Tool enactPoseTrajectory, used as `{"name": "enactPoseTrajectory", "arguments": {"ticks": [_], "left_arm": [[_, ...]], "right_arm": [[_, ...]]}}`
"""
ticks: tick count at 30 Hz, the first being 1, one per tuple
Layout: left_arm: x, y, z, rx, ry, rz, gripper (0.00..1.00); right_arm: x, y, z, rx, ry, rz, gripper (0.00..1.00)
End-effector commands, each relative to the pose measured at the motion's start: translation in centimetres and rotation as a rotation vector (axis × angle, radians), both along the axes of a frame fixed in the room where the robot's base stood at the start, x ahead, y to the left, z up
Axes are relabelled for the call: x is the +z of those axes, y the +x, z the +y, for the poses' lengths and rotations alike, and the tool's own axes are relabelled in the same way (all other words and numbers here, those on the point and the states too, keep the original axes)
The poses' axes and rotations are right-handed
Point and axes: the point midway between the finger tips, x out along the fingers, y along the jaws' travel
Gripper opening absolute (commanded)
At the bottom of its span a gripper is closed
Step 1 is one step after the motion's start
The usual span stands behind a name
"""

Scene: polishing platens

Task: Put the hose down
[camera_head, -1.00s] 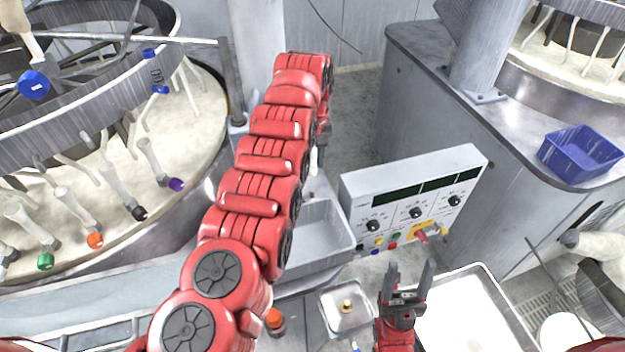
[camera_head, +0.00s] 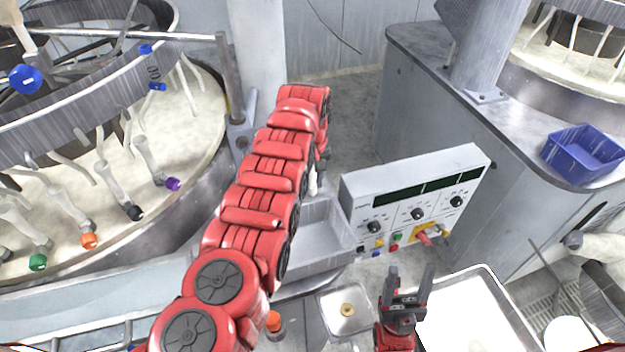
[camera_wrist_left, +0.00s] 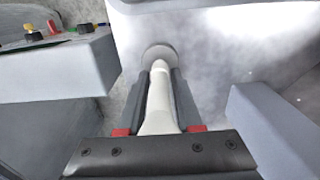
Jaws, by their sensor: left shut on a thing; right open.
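My left gripper (camera_wrist_left: 160,85) is shut on the hose (camera_wrist_left: 160,105), a white tapered piece with a round grey end. In the left wrist view the hose lies between the two fingers, its grey end pointing away from me. In the head view only a small white bit of the hose (camera_head: 312,184) shows beside my red left arm, which hides most of the left gripper. My right gripper (camera_head: 406,287) is open and empty, below the control box.
A control box (camera_head: 415,205) with knobs stands right of the hose. A grey basin (camera_head: 325,245) lies below it. A small metal tray (camera_head: 345,312) and a larger white tray (camera_head: 470,315) are in front. A blue bin (camera_head: 580,155) sits on the right-hand machine.

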Motion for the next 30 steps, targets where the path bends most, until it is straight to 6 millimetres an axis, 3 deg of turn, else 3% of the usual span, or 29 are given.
{"name": "enactPoseTrajectory", "arguments": {"ticks": [6,7,12,23,30], "left_arm": [[-0.4,0.0,0.0,0.0,0.0,0.0,0.0],[-0.4,0.0,0.0,0.0,0.0,0.0,0.35],[-0.4,0.0,0.0,0.0,0.0,0.0,0.64],[0.0,0.0,0.0,0.0,0.0,0.0,0.64],[3.2,0.0,-0.1,-0.001,-0.001,-0.001,0.64]], "right_arm": [[-0.3,0.0,0.0,0.0,0.0,0.0,0.6],[-0.3,0.0,0.0,0.0,0.0,0.0,0.6],[-0.3,0.0,0.0,0.0,0.0,0.0,0.6],[0.0,0.0,0.0,0.0,0.0,0.0,0.6],[2.0,0.0,0.0,0.0,0.0,0.0,0.6]]}}
